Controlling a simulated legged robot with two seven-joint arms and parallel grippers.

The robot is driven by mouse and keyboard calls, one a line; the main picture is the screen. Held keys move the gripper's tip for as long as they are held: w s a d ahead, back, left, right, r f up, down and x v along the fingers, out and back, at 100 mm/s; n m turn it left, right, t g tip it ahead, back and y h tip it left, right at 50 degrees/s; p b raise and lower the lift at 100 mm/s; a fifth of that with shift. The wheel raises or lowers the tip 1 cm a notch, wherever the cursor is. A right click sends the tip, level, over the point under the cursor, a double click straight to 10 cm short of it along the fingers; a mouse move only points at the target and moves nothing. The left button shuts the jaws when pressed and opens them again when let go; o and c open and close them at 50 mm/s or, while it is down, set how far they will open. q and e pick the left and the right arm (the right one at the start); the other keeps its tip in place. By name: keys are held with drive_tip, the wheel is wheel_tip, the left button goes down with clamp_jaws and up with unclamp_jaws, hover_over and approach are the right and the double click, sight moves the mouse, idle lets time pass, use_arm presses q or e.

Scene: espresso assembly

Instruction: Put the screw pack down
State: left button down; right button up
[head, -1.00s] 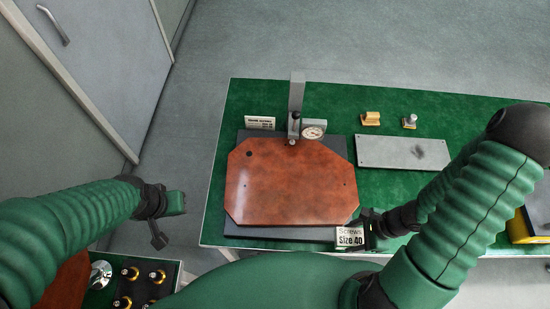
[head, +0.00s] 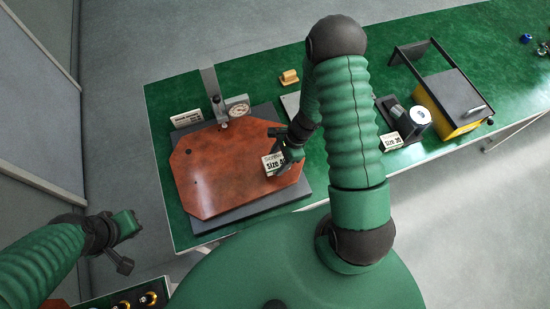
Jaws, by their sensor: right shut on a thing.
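The screw pack (head: 271,165) is a small white box with a "Size 4…" label, its last characters covered. My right gripper (head: 284,158) is shut on it and holds it at the right part of the reddish-brown board (head: 215,170). I cannot tell whether the pack touches the board or hangs just above it. My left gripper (head: 127,242) is open and empty, off the table at the lower left.
The board lies on a dark grey plate (head: 301,196) on the green table (head: 158,110). A "Size 30" box (head: 391,142) and a yellow-and-black unit (head: 448,100) stand right. My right arm hides part of the table.

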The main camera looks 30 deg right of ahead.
sight(276, 163)
drive_tip(key=shift+w+d, duration=0.1)
drive_tip(key=shift+w, duration=0.4)
drive_tip(key=f+b, duration=0.1)
drive_tip(key=f, duration=0.1)
drive_tip(key=f+b, duration=0.2)
drive_tip(key=shift+w+d+f, duration=0.15)
drive_tip(key=shift+d+f, duration=0.05)
drive_tip(key=shift+a+r, duration=0.15)
drive_tip(key=shift+r, duration=0.1)
drive_tip(key=shift+a, duration=0.1)
drive_tip(key=shift+a+f, duration=0.1)
drive_tip(key=shift+f, duration=0.05)
drive_tip(key=o, duration=1.6)
drive_tip(key=shift+c, duration=0.2)
drive_tip(key=shift+o, duration=0.4)
drive_tip(key=shift+d, duration=0.2)
